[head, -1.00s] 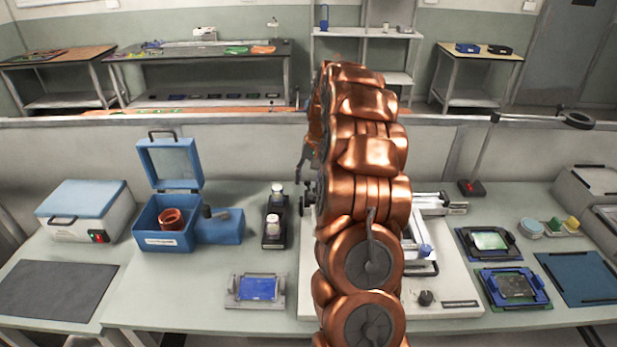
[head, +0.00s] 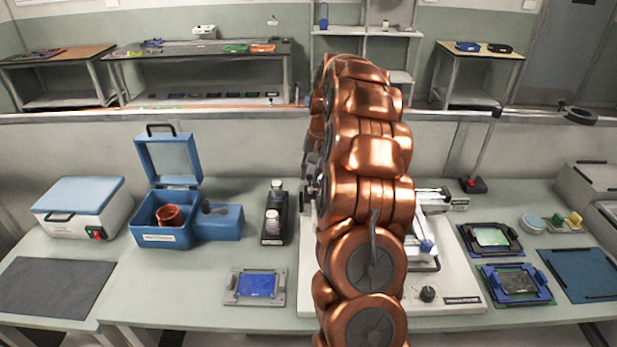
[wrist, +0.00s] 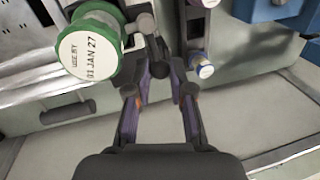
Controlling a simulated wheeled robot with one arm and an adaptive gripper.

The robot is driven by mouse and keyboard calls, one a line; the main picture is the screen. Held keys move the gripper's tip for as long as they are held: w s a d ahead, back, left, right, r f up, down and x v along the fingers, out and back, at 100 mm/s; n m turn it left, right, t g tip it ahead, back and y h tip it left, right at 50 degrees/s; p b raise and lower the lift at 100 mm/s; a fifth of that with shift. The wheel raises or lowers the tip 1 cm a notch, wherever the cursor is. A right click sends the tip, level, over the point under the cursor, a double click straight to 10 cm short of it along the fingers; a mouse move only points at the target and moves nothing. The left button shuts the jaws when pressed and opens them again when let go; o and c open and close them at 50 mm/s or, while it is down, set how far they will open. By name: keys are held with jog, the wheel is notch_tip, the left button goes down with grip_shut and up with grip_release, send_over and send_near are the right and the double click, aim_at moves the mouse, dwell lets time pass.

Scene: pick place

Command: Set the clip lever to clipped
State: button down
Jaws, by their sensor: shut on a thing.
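In the wrist view my gripper (wrist: 167,72) reaches in from the bottom, its two dark fingers drawn together at the tips. They are closed on a small dark grey part, which I take to be the clip lever (wrist: 155,48); its clipped or unclipped setting cannot be told. A green-rimmed reel (wrist: 90,50) with a "USE BY 01 JAN 27" label is just left of the tips. In the head view my copper arm hides the gripper and much of the white bench machine (head: 452,283), with dark round parts (head: 310,190) showing left of the arm.
Left on the bench are an open blue box (head: 165,237), a dark bottle holder (head: 275,238) and a blue board in a grey frame (head: 258,286). Right are two framed boards (head: 490,238) (head: 515,283). A small bottle (wrist: 203,67) is close right of my fingers.

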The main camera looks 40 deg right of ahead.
jog(key=shift+s+d+m+b, duration=0.15)
jog(key=shift+m+b, duration=0.15)
jog(key=shift+m, duration=0.2)
jog(key=c, duration=1)
grip_release()
jog(key=r, duration=0.4)
jog(key=s+d+r, duration=0.1)
jog(key=r, duration=0.6)
jog(key=shift+s+d+r, duration=0.2)
jog(key=shift+s+r, duration=0.15)
jog(key=shift+s, duration=0.05)
jog(key=shift+a, duration=0.1)
